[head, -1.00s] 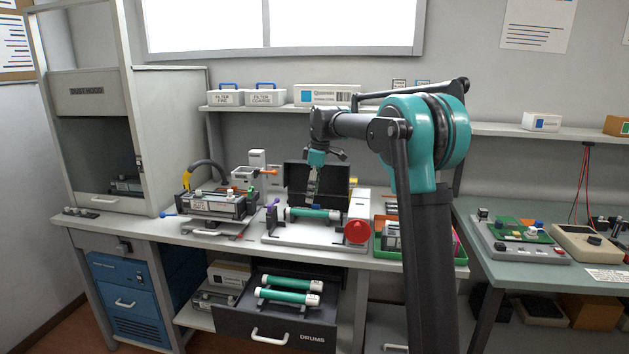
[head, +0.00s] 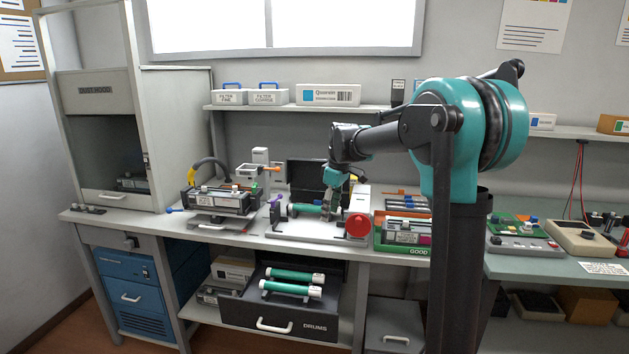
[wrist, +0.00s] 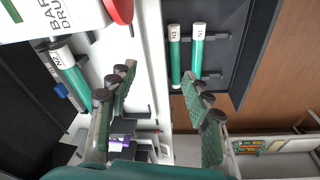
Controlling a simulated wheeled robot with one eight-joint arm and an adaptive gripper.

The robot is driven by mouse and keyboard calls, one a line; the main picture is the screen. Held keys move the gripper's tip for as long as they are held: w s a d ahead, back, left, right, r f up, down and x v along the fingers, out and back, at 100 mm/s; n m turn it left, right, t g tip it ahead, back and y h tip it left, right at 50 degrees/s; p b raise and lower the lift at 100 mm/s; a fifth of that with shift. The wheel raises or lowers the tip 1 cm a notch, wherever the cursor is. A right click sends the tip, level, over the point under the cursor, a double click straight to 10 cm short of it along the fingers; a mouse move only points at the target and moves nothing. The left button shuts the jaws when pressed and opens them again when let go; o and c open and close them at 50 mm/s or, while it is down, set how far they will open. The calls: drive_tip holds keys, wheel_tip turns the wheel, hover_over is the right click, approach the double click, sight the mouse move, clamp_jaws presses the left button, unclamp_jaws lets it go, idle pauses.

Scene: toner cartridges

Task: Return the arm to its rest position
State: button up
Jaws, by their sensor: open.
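My gripper (head: 332,207) hangs from my bent arm over the white test fixture (head: 300,232) on the bench. In the wrist view my gripper (wrist: 160,105) has its two padded fingers wide apart with nothing between them. A green drum (head: 303,209) lies in the fixture beside the gripper in the head view. In the wrist view that drum (wrist: 72,72) lies left of the fingers, clear of them. My fingertips partly cover the fixture in the head view.
The open drawer (head: 280,318) below holds two green drums (head: 291,282). A red knob (head: 357,225) is at the fixture's right end. A green-edged tray (head: 403,247) stands right of it. A cartridge in a stand (head: 220,199) is at left. A shelf (head: 300,106) runs behind.

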drive_tip(key=s+d+f+m+t, duration=0.1)
drive_tip(key=s+d+f+m, duration=0.3)
drive_tip(key=s, duration=0.6)
drive_tip(key=s+d+f+m+t+h, duration=0.1)
drive_tip(key=s+d+f+m, duration=0.3)
drive_tip(key=s+f, duration=0.5)
drive_tip(key=s+d+f+m, duration=0.4)
drive_tip(key=s+d+f, duration=0.2)
drive_tip(key=s, duration=0.6)
drive_tip(key=shift+f+t+h, duration=0.2)
drive_tip(key=shift+t+h, duration=0.1)
drive_tip(key=shift+t, duration=0.1)
